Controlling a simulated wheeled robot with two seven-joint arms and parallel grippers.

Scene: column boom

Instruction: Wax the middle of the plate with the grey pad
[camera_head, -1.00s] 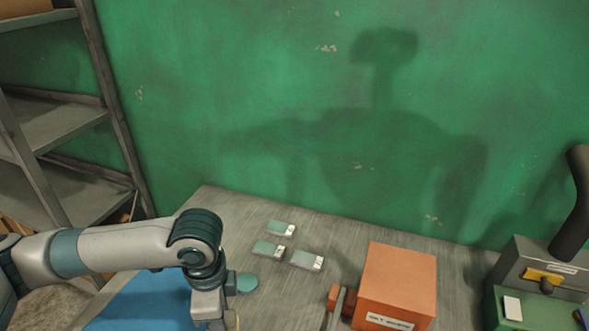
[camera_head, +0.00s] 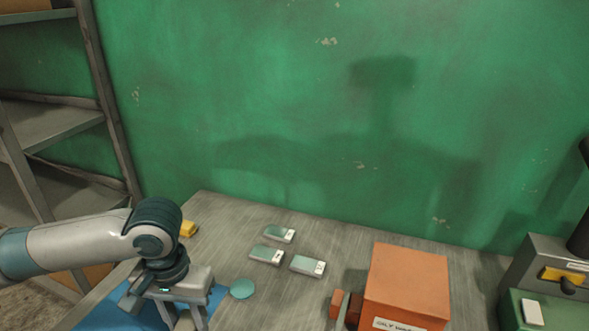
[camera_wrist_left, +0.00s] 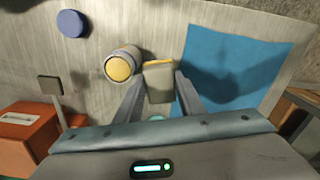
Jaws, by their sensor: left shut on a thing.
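My left gripper (camera_head: 185,322) is low over the bench beside the blue mat (camera_head: 118,308). In the left wrist view, the left gripper (camera_wrist_left: 158,92) is shut on a greyish-beige block, likely the grey pad (camera_wrist_left: 159,86), with a yellow strip along its top edge. I cannot tell whether the block touches anything below. Three small flat rectangular pieces with grey-green faces and pale labelled ends lie on the bench: one at the back (camera_head: 279,234), one at left (camera_head: 266,256) and one at right (camera_head: 307,265). I cannot tell which thing is the plate. My right gripper is out of view.
A can with a yellow top (camera_wrist_left: 119,68) stands close beside the held block. A teal disc (camera_head: 242,288) lies right of the gripper; a blue disc (camera_wrist_left: 72,23) lies farther off. An orange box (camera_head: 406,285) and grey-green equipment (camera_head: 535,295) stand at right. A yellow object (camera_head: 188,229) sits behind my arm.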

